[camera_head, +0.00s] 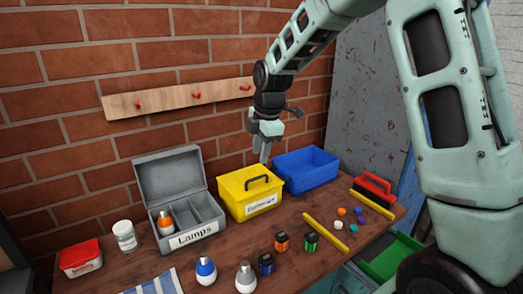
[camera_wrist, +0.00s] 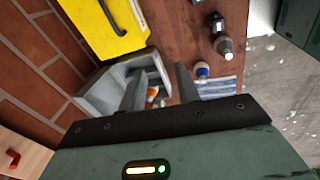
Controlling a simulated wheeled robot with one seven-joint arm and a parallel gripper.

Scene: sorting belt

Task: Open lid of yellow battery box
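The yellow battery box (camera_head: 237,202) stands on the bench against the brick wall. Its lid is shut, with a black handle (camera_head: 257,181) on top and a white label on the front. My gripper (camera_head: 264,156) hangs above the back of the yellow box, fingers pointing down, apart from the handle. In the wrist view, the yellow box (camera_wrist: 105,38) is at the top with its black handle (camera_wrist: 112,18). The two fingers of my gripper (camera_wrist: 160,82) are apart there with nothing held between them.
A grey Lamps box (camera_head: 167,173) with its lid open stands left of the yellow box. A blue bin (camera_head: 306,168) stands close on its right. Several small batteries and bulbs, a yellow strip (camera_head: 326,231) and a red-handled brush (camera_head: 374,190) lie in front and right.

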